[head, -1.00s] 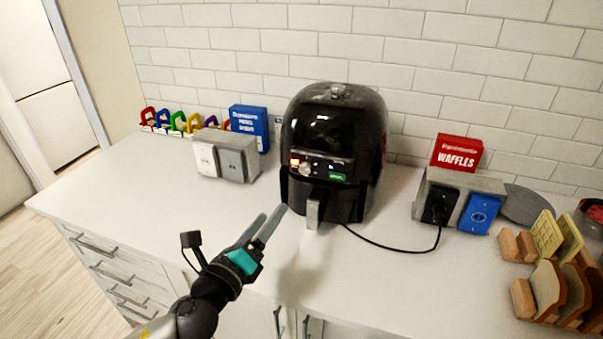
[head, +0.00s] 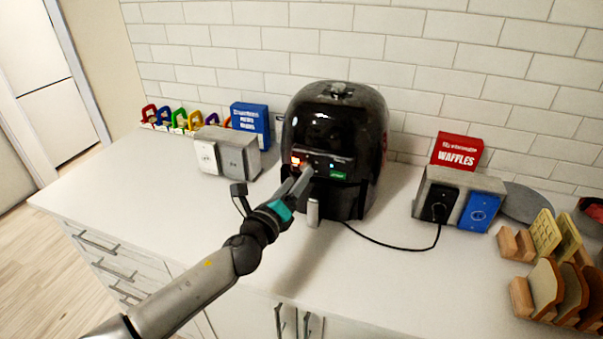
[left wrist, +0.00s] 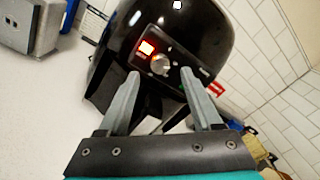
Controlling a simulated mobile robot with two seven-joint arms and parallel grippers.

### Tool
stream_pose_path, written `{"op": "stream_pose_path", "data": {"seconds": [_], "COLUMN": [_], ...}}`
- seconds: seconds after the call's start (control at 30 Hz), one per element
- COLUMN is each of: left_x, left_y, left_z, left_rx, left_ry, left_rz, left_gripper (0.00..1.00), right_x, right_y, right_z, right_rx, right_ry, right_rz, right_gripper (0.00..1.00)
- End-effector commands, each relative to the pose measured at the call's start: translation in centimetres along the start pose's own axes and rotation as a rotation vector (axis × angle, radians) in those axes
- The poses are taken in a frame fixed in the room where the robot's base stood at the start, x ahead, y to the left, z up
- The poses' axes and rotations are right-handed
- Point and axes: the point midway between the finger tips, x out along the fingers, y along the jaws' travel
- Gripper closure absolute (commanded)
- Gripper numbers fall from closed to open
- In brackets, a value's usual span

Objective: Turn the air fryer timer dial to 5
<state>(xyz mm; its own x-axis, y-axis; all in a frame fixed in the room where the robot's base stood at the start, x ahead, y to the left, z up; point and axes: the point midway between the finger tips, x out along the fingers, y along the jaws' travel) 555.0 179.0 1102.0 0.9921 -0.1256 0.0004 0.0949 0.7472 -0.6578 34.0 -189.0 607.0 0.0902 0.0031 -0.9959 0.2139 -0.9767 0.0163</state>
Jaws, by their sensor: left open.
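The black air fryer (head: 335,125) stands on the counter against the tiled wall. Its front panel has a lit orange-red display, a green label and a silver timer dial. The dial (left wrist: 160,64) shows clearly in the left wrist view, just beyond and between my fingertips; its setting is too small to read. My left gripper (head: 301,176) is open and empty, with its fingers reaching up toward the panel. It also shows in the left wrist view (left wrist: 160,75). In the head view the fingers largely cover the dial. My right gripper is not in view.
The fryer's basket handle (head: 313,212) sticks out just below my left fingers. A black cord runs to an outlet box (head: 432,187) at the right. Another grey box (head: 238,157) stands left. A toast rack (head: 550,290) is at far right. The front-left counter is clear.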

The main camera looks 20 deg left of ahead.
Motion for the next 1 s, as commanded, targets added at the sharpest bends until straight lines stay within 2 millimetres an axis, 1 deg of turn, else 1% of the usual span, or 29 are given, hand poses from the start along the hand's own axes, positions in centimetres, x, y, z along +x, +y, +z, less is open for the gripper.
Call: {"op": "stream_pose_path", "data": {"seconds": [0.03,0.1,0.3,0.43,0.67,0.77,1.0], "left_x": [0.8,1.6,3.0,3.3,3.4,3.3,3.3], "left_y": [-0.1,0.0,0.0,0.0,0.0,0.0,0.0], "left_z": [0.0,0.0,0.0,0.0,0.0,0.0,0.0], "left_rx": [-0.001,-0.001,-0.001,-0.001,-0.001,-0.001,-0.001], "left_ry": [-0.001,-0.001,0.000,0.000,0.001,0.001,0.001], "left_rz": [-0.001,0.000,0.000,0.000,0.000,0.000,0.000], "left_gripper": [0.34,0.34,0.34,0.34,0.34,0.43,0.70], "right_x": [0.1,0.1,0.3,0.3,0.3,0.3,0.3], "right_y": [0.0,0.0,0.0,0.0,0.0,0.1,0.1], "right_z": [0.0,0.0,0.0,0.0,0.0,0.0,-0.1], "right_rx": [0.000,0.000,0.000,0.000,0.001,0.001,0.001], "right_ry": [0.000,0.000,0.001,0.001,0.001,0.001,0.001], "right_rz": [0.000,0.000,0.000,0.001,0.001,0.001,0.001], "right_gripper": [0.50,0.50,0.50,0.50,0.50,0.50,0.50]}}
